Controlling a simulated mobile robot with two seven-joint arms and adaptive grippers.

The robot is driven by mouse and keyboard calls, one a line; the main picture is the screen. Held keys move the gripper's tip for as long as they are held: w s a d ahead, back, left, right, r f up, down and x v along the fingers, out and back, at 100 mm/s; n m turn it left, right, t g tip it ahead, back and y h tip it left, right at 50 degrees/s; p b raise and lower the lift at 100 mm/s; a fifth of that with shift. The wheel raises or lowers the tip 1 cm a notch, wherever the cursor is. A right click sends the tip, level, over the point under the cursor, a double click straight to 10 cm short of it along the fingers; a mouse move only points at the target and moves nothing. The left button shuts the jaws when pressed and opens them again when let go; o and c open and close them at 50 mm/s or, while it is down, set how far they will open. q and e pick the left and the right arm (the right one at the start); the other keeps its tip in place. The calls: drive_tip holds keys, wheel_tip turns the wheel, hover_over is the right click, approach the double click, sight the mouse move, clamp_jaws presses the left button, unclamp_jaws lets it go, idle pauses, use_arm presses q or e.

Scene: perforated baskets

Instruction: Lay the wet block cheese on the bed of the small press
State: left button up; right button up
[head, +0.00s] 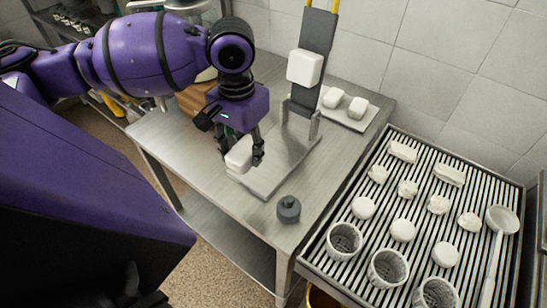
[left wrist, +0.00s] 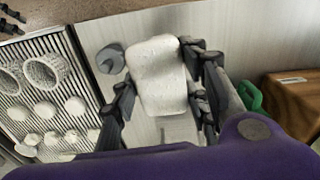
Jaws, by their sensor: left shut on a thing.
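A white block cheese (head: 238,155) is between the fingers of my left gripper (head: 245,146), which is shut on it. In the left wrist view the cheese (left wrist: 158,75) is a rounded white block between the dark fingers of the left gripper (left wrist: 162,98). The small press has a flat metal bed (head: 272,172), a dark upright column (head: 316,50) and a white block (head: 304,67) on the column. The held cheese is over or at the bed's near-left edge; I cannot tell whether it touches. My right gripper is not clearly seen.
A grey knobbed weight (head: 288,209) stands on the steel table (head: 180,146) near the bed. A tray (head: 355,121) with two white pieces is behind the press. A slatted rack (head: 338,277) at right holds several cheeses, baskets and a ladle (head: 500,222).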

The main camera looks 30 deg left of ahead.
use_arm(q)
drive_tip(key=shift+d, duration=0.4)
drive_tip(key=shift+w+f+m, duration=0.15)
drive_tip(key=shift+w+m, duration=0.1)
drive_tip(key=shift+m, duration=0.15)
drive_tip(key=w+a+f+b, duration=0.15)
drive_tip(key=w+f, duration=0.25)
drive_tip(key=w, duration=0.4)
hover_over(272, 156)
drive_tip(key=s, duration=0.1)
drive_tip(key=f, duration=0.4)
drive_tip(key=shift+s+d+f+b, duration=0.1)
drive_tip(key=shift+d+f+b, duration=0.15)
drive_tip(key=shift+b, duration=0.1)
drive_tip(key=shift+w+a+f, duration=0.15)
drive_tip(key=shift+w+f, duration=0.15)
drive_tip(key=f, duration=0.3)
drive_tip(key=shift+w+f, duration=0.2)
drive_tip(key=shift+w, duration=0.1)
drive_tip(key=shift+f, duration=0.1)
use_arm(e)
drive_tip(key=shift+s+d+f, duration=0.2)
drive_tip(key=shift+s+f, duration=0.1)
drive_tip(key=shift+f, duration=0.35)
drive_tip(key=shift+s+d+f, duration=0.2)
drive_tip(key=shift+s+f, duration=0.1)
drive_tip(key=shift+f, duration=0.3)
use_arm(q)
drive_tip(key=shift+f, duration=0.15)
